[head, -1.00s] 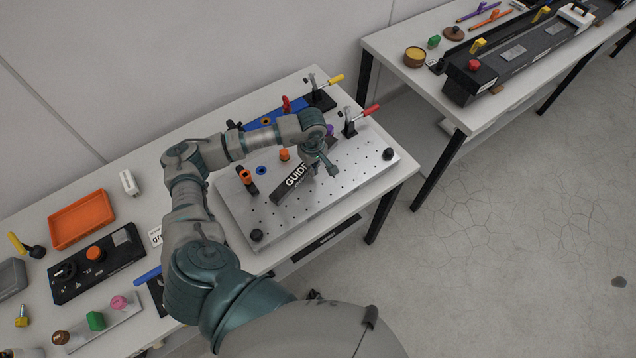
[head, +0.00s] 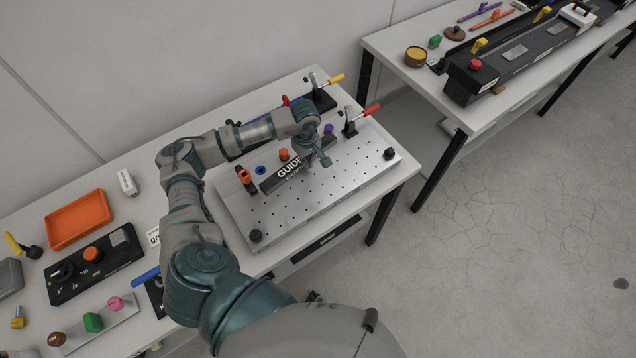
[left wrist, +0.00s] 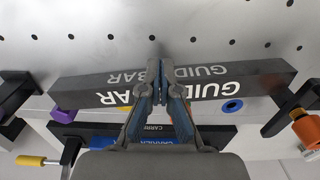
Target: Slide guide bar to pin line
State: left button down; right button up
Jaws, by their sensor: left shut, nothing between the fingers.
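The dark guide bar (head: 285,172) with white lettering lies on the perforated metal plate (head: 300,210). It also shows in the left wrist view (left wrist: 80,88), stretching across the picture. My left gripper (head: 324,163) is over the bar's right part in the head view. In the left wrist view its closed fingertips (left wrist: 158,66) meet at the bar's edge, with nothing between them. I cannot tell whether they touch the bar. A blue part marked CARRIER (left wrist: 100,136) lies beside the bar, partly hidden by the gripper. My right gripper is not in view.
Orange (head: 245,176) and purple (head: 328,132) knobs stand near the bar's ends. Toggle clamps with red (head: 371,109) and yellow (head: 336,79) handles stand at the plate's back right. Black knobs sit at plate corners. The plate's front is clear.

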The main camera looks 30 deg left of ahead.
pick_arm(q)
jog(key=shift+w+a+b, duration=0.35)
jog(key=shift+a, duration=0.55)
jog(key=shift+d, duration=0.2)
jog(key=shift+s+d, duration=0.15)
jog(key=shift+r+p, duration=1.45)
jog(key=shift+r, duration=1.1)
